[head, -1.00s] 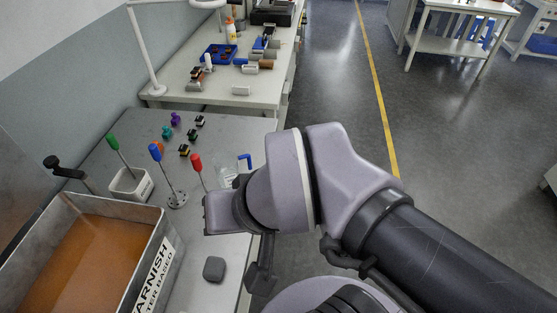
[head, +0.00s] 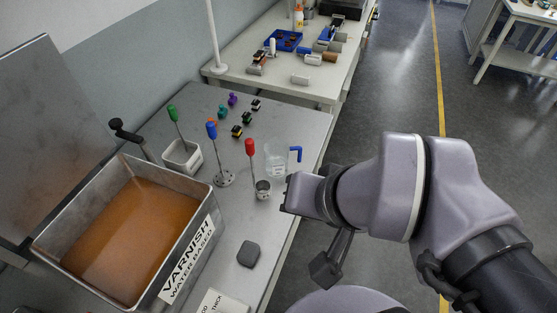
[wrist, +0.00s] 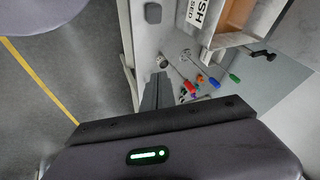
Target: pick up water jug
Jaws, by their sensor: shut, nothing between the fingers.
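The water jug (head: 275,162) is clear, with a blue handle (head: 296,154) on its right side. It stands upright near the right edge of the grey metal table in the head view. I cannot make it out clearly in the wrist view. My gripper (head: 289,194) is just below and right of the jug in the head view; its fingers hardly show there. In the wrist view the dark fingers (wrist: 156,84) are together and empty, pointing toward the table. I cannot tell the exact gap to the jug.
Left of the jug stand red (head: 250,148), blue (head: 211,131) and green-handled (head: 173,114) tools in holders. A small metal cup (head: 263,190) is close to the gripper. A varnish tank (head: 208,240) fills the left front. A grey block (head: 248,254) lies on the table.

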